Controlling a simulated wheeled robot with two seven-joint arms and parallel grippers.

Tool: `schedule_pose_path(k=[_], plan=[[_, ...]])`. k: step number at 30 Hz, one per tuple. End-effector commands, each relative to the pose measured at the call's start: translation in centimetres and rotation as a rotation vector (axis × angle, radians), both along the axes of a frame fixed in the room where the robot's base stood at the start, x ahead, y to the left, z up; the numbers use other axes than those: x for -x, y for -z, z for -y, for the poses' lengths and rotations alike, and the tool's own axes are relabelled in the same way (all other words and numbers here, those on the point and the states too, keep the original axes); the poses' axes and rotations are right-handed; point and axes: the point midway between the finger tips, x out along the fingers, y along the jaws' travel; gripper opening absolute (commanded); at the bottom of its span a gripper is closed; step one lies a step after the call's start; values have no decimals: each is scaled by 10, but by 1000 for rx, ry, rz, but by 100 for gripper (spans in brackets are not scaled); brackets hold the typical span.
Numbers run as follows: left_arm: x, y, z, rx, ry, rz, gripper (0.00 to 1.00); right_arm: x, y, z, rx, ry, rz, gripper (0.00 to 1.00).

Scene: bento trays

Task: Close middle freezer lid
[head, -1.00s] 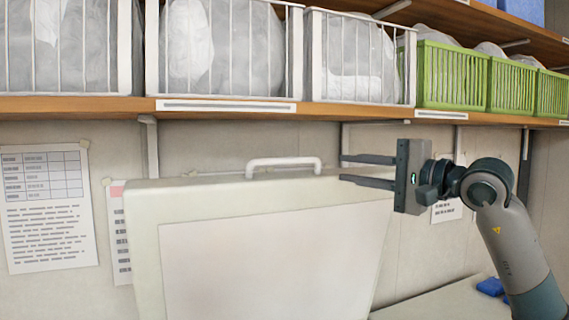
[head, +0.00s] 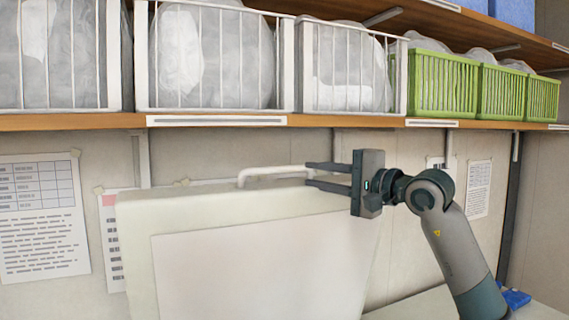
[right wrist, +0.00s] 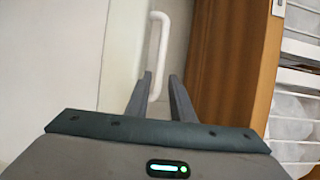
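The raised freezer lid (head: 134,250) stands tilted up in the middle of the head view, a cream slab with a paler inner panel. A white bar handle (head: 262,170) sits on its top edge. My right gripper (head: 307,174) is open at the right end of this handle, its fingers pointing left. In the right wrist view, the handle (right wrist: 159,45) reaches down to my open fingers (right wrist: 160,78), its near end showing between them. No grip on it shows. My left gripper is not in view.
A wooden shelf (head: 300,121) with white wire baskets (head: 216,55) and green baskets (head: 447,84) runs just above the handle. Papers (head: 40,215) hang on the wall. A blue item (head: 514,298) lies low at the right.

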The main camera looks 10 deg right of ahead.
Motion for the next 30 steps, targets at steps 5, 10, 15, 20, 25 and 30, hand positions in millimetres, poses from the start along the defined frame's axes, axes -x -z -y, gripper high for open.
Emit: schedule_pose_path(k=[5, 10, 15, 20, 25, 30], plan=[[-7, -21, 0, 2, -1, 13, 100, -28, -5, -20, -4, -2, -3, 22], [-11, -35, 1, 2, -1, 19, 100, -53, -5, -36, -3, -2, -3, 22], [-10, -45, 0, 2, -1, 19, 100, -72, -4, -48, -1, -1, -3, 22], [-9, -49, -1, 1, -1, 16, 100, -82, -2, -55, -1, -1, -2, 22], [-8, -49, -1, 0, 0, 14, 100, -85, -1, -57, 1, 0, -1, 22], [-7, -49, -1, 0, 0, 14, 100, -85, -1, -57, 1, 0, -1, 22]])
